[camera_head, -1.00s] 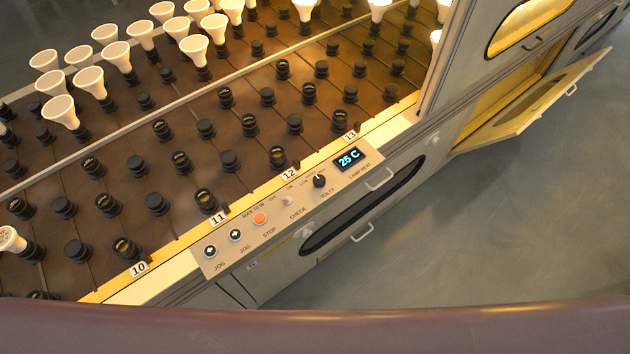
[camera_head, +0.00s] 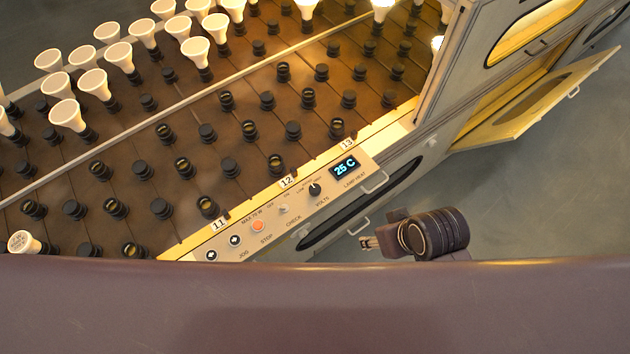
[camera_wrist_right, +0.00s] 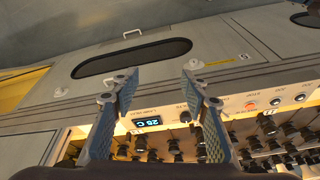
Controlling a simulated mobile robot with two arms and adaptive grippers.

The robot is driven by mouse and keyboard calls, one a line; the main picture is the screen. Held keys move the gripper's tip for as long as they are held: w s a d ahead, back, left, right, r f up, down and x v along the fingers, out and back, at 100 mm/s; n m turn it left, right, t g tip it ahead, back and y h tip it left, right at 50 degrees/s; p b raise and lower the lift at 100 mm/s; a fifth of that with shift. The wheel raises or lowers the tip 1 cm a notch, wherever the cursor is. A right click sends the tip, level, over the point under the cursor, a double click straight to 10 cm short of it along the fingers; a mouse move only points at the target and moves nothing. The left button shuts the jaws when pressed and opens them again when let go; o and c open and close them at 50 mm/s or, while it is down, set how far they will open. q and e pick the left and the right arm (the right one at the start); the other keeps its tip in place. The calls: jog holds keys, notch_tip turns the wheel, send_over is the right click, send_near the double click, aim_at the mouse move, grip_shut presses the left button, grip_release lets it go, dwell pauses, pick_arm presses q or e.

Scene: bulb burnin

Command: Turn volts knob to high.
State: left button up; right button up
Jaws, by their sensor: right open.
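The volts knob (camera_head: 315,189) is a small black dial on the sloping control panel (camera_head: 270,238), left of the lit 25 C display (camera_head: 345,167). Its pointer setting is too small to read for sure. My right gripper (camera_head: 368,243) is in front of the machine, right of and below the knob in the head view, apart from it. In the right wrist view the open, empty fingers (camera_wrist_right: 158,76) point toward the machine front, and the knob (camera_wrist_right: 185,116) shows beyond them, close to the right finger. My left gripper is in neither current view.
An orange stop button (camera_head: 257,225) and black jog buttons (camera_head: 235,240) sit left of the knob. A handle (camera_head: 375,182) sticks out near the display. A yellow-lined door (camera_head: 535,100) stands open at right. Bulbs and sockets fill the conveyor behind.

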jog(key=w+a+n+y, duration=0.2)
jog(key=w+a+n, duration=0.25)
jog(key=a, duration=0.45)
jog(key=r+n+g+h, duration=0.1)
jog(key=n+g+h, duration=0.2)
jog(key=n, duration=0.6)
send_over(315, 188)
jog(key=shift+s, duration=0.15)
jog(key=shift+f+p, duration=0.4)
jog(key=shift+f, duration=3.4)
grip_shut()
jog(key=shift+m, duration=0.25)
